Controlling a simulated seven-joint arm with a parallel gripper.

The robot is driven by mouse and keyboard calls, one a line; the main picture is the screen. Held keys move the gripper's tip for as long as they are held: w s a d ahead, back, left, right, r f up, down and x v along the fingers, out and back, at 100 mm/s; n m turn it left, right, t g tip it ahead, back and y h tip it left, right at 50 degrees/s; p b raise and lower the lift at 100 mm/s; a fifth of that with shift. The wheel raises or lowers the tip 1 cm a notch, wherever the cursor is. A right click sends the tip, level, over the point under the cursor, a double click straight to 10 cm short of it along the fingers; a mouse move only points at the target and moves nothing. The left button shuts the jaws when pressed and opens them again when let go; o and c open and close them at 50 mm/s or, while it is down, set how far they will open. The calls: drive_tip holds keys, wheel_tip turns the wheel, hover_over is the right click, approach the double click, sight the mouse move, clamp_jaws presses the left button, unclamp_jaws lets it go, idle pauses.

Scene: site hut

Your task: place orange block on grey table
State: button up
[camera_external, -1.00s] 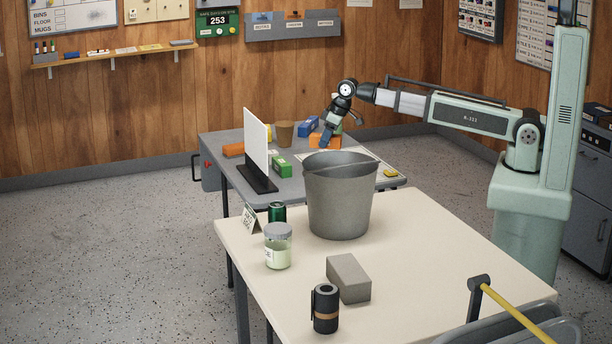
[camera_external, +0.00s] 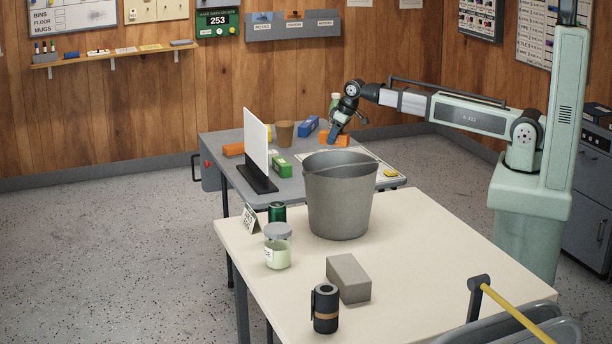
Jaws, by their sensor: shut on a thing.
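The orange block (camera_external: 341,140) is in my gripper (camera_external: 333,139), over the far right part of the grey table (camera_external: 290,187). My gripper is shut on the block, pointing down, and its fingers hide part of it. I cannot tell whether the block touches the surface below it. A second orange piece (camera_external: 233,150) lies at the left end of the grey table, behind the upright white panel.
The white panel (camera_external: 256,140), a green block (camera_external: 282,166), a blue block (camera_external: 309,126) and a brown cup (camera_external: 285,133) stand on the grey table. A tall grey bucket (camera_external: 337,205) on the cream table (camera_external: 420,250) hides part of its near side.

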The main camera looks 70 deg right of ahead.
drive_tip(key=w+a+n, duration=0.1)
drive_tip(key=w+a, duration=0.1)
drive_tip(key=w, duration=0.9)
drive_tip(key=n+y, duration=0.2)
drive_tip(key=n, duration=0.3)
hover_over(295, 165)
drive_tip(key=w+d, duration=0.3)
drive_tip(key=w+a+r+n+g+y, duration=0.1)
drive_tip(key=n+g+y, duration=0.15)
drive_tip(key=n, duration=0.45)
drive_tip(key=shift+s+a+f+n+g+h, duration=0.2)
drive_tip(key=shift+s+f+n+g, duration=0.5)
drive_tip(key=shift+f+n, duration=1.2)
drive_tip(key=shift+s+a+f+n+g+h, duration=0.1)
drive_tip(key=shift+s+f+n+g+h, duration=0.2)
drive_tip(key=shift+f+n+g, duration=1.6)
drive_tip(key=shift+s+a+f+n+g+h, duration=0.15)
drive_tip(key=shift+s+f+n, duration=0.4)
drive_tip(key=shift+n, duration=2.55)
drive_tip(key=shift+f, duration=0.15)
drive_tip(key=o, duration=1.1)
drive_tip(key=shift+o, duration=0.2)
